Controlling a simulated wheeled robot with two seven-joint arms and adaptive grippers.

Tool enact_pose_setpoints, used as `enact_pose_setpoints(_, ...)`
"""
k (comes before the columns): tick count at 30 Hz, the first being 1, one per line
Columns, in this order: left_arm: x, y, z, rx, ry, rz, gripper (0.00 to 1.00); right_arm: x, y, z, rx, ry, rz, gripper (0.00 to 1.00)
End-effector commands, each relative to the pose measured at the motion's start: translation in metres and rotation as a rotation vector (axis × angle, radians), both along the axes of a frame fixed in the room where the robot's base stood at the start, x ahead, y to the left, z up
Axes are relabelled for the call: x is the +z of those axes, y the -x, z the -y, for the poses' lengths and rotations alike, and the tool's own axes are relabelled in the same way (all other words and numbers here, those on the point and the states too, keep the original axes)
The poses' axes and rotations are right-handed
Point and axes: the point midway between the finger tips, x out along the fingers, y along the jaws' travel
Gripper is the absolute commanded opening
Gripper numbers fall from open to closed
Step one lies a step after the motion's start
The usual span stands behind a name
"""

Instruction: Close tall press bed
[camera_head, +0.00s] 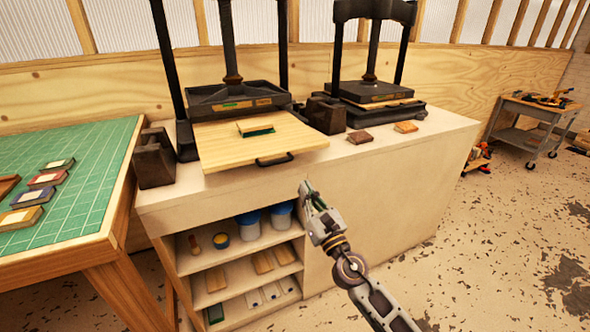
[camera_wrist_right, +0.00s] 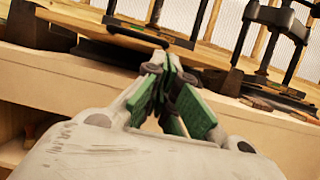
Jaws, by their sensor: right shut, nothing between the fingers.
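The tall press (camera_head: 232,95) is the left of two dark presses on the cabinet. Its pale wooden bed (camera_head: 225,150) sticks out at the front over the cabinet edge. A small wood-and-green block (camera_head: 256,127) lies on the bed. A black handle (camera_head: 274,160) is on the bed's front edge. My right gripper (camera_head: 307,187) is shut and empty, below and right of the handle and apart from it. In the right wrist view the shut fingers (camera_wrist_right: 172,78) point toward the handle (camera_wrist_right: 138,34) and bed edge (camera_wrist_right: 75,14). My left gripper is not in view.
A shorter press (camera_head: 372,90) stands at the right, with two small blocks (camera_head: 361,137) (camera_head: 405,127) before it. Dark weights (camera_head: 153,158) (camera_head: 326,114) flank the tall press. A green-matted table (camera_head: 95,195) is at the left. The floor at the right is open before a cart (camera_head: 524,125).

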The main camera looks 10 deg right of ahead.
Motion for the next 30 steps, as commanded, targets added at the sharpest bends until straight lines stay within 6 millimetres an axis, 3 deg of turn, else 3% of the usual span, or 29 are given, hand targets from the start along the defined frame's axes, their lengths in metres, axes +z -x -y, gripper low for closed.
enact_pose_setpoints(21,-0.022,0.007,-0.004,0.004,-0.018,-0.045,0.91,0.025,-0.057,-0.02,0.0,-0.001,0.0,0.0)
enact_pose_setpoints(30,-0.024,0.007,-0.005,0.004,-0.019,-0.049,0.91,0.028,-0.066,-0.023,0.0,-0.001,0.0,0.0)
